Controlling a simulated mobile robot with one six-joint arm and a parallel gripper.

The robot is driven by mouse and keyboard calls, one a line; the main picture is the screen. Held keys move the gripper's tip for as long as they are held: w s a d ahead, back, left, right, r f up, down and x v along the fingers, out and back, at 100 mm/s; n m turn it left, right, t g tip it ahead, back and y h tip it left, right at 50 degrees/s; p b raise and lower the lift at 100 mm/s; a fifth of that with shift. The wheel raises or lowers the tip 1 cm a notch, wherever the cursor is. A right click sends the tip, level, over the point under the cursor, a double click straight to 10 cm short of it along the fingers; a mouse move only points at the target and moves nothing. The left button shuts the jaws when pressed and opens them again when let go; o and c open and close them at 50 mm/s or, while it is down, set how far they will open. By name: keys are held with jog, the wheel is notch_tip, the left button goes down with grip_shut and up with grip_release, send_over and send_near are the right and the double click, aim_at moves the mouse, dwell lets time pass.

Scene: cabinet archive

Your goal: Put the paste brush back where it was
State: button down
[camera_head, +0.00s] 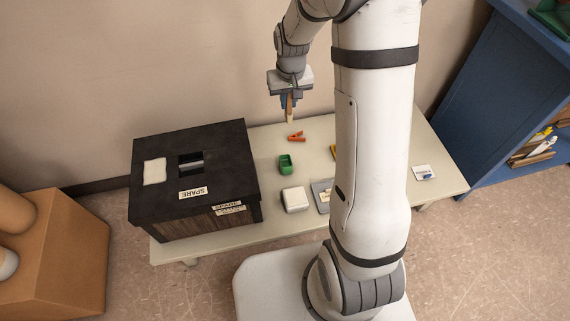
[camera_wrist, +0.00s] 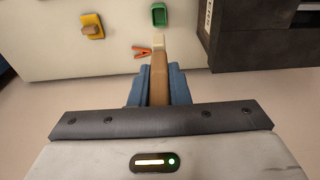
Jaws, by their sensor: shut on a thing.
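My gripper (camera_head: 290,100) is shut on the paste brush (camera_head: 290,108), which has a tan wooden handle and hangs down over the back edge of the table. In the wrist view the brush (camera_wrist: 158,75) lies between the blue fingers of my gripper (camera_wrist: 157,84), with its pale tip pointing away from me. The tip appears close to an orange clip-like thing (camera_wrist: 141,52) and a green cup (camera_wrist: 159,15), but apart from the cup. In the head view the orange thing (camera_head: 296,136) and the green cup (camera_head: 286,164) lie on the table below and in front of my gripper.
A black-topped box (camera_head: 215,150) with a slot and a SPARE label stands on the table's left. A white block (camera_head: 295,199) and a white card (camera_head: 422,172) lie on the table (camera_head: 265,232). A yellow thing with a knob (camera_wrist: 92,26) shows in the wrist view. A blue shelf (camera_head: 480,100) stands at right.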

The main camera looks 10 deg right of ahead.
jog(key=shift+w+d+f+b, duration=0.1)
jog(key=shift+w+f+b, duration=0.65)
jog(key=shift+f+b, duration=2.9)
jog(key=shift+w+f+b, duration=0.55)
jog(key=shift+w+f, duration=0.15)
jog(key=shift+f, duration=5.95)
jog(key=shift+w+d+f+b, duration=0.1)
jog(key=shift+w+f+b, duration=0.65)
jog(key=shift+f+b, duration=2.9)
notch_tip(320, 180, down, 3)
jog(key=p, duration=0.3)
jog(key=shift+f, duration=0.15)
jog(key=c, duration=1.4)
grip_release()
jog(key=shift+o, duration=0.2)
